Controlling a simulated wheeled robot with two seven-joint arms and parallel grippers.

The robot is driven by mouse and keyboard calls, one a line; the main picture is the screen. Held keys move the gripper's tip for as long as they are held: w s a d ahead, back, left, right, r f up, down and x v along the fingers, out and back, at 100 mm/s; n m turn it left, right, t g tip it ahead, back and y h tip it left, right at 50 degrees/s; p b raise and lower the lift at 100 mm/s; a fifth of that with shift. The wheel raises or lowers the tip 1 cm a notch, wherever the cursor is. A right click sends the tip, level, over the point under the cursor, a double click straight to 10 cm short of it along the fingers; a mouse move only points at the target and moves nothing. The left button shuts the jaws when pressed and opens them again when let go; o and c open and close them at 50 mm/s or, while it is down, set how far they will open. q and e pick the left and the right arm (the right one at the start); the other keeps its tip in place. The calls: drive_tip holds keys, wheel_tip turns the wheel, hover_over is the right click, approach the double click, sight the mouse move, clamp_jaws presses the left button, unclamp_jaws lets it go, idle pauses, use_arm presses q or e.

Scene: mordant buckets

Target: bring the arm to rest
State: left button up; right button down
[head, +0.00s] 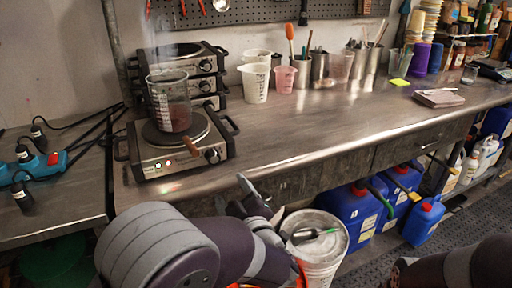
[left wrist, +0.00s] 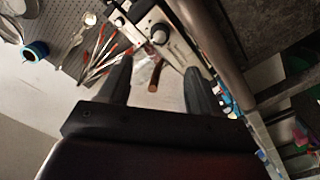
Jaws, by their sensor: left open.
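My left arm comes in low in the head view, and its gripper (head: 258,198) is just in front of the steel bench's front edge. In the left wrist view the two fingers of my left gripper (left wrist: 160,75) stand apart, with nothing held between them. A brown handle-like piece shows beyond the gap. Part of my right arm shows at the lower right corner of the head view; its gripper is out of sight.
A glass beaker (head: 170,101) stands on a lit hot plate (head: 158,165) on the bench (head: 300,135). A white bucket (head: 322,268) is on the floor near my left gripper. Blue jugs (head: 357,215) stand under the bench. The middle of the benchtop is clear.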

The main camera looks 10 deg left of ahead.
use_arm(q)
drive_tip(key=s+d+f+m+g+h, duration=0.3)
drive_tip(key=d+f+m+g+h, duration=0.2)
drive_tip(key=d+f+m+h, duration=0.6)
drive_tip(key=s+a+f+m+g, duration=0.2)
drive_tip(key=s+a+m+g, duration=0.15)
drive_tip(key=s+a, duration=0.35)
drive_tip(key=s+a+f+m+g, duration=0.25)
drive_tip(key=s+a+g, duration=0.2)
drive_tip(key=s, duration=0.35)
drive_tip(key=a+r+n+p, duration=0.1)
drive_tip(key=a+r+p, duration=0.1)
drive_tip(key=r+p, duration=0.8)
drive_tip(key=a+r+n+y+p, duration=0.1)
drive_tip(key=a+r+p, duration=0.1)
drive_tip(key=r+p, duration=0.9)
drive_tip(key=shift+r+g, duration=0.3)
drive_tip(key=shift+r, duration=0.2)
